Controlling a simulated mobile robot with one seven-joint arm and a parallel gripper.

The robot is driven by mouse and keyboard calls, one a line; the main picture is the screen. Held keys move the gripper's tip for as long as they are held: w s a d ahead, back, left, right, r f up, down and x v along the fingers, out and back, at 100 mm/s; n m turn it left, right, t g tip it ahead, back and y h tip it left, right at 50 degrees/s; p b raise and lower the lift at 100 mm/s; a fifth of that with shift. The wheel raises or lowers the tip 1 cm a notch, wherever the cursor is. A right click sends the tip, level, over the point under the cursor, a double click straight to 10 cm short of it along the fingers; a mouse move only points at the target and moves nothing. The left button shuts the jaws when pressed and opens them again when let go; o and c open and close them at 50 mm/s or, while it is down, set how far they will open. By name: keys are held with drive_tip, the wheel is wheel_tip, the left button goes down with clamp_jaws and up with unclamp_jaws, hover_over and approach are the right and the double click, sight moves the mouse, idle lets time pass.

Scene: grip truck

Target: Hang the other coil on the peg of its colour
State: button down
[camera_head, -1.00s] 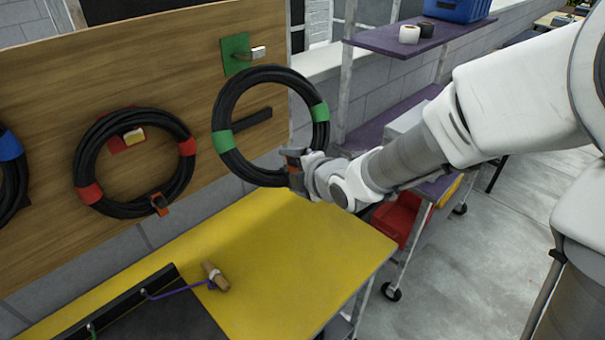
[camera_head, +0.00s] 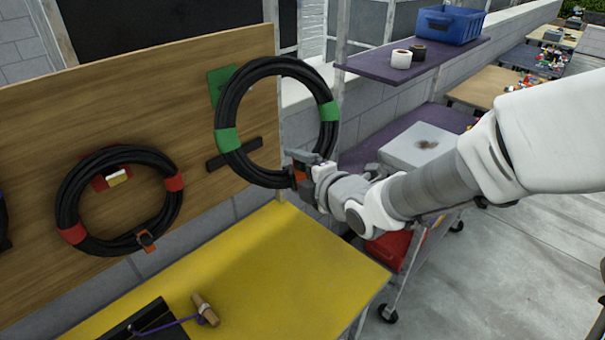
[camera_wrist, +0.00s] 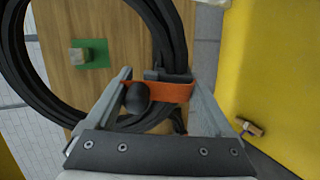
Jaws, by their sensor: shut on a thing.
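A black cable coil with green bands (camera_head: 228,139) is held upright in front of the board. My gripper (camera_head: 298,172) is shut on this coil at its lower right, at the orange strap, which shows between the fingers in the wrist view (camera_wrist: 172,92). The green peg plate (camera_head: 217,84) is on the board behind the coil's upper left; the coil's rim hides its peg in the head view. In the wrist view the green plate (camera_wrist: 98,54) and its pale peg (camera_wrist: 79,57) show through the coil's opening. The coil appears apart from the peg.
A red-banded coil (camera_head: 67,203) hangs on the red plate's peg (camera_head: 117,177). A yellow tabletop (camera_head: 270,270) lies below, with a wooden handle (camera_head: 205,309). A purple-shelved rack (camera_head: 375,42) stands right.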

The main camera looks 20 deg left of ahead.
drive_tip(key=shift+w+a+r, duration=0.15)
drive_tip(key=shift+a+r, duration=0.05)
drive_tip(key=shift+r, duration=0.05)
drive_tip(key=w+a+f+b, duration=0.2)
drive_tip(key=w+a, duration=0.1)
drive_tip(key=a, duration=0.3)
drive_tip(key=w+a+f+b, duration=0.3)
drive_tip(key=a, duration=0.4)
drive_tip(key=shift+w+a+b, duration=0.15)
drive_tip(key=shift+w+b, duration=0.2)
drive_tip(key=shift+w, duration=0.05)
idle(2.0)
drive_tip(key=shift+f, duration=0.1)
idle(0.7)
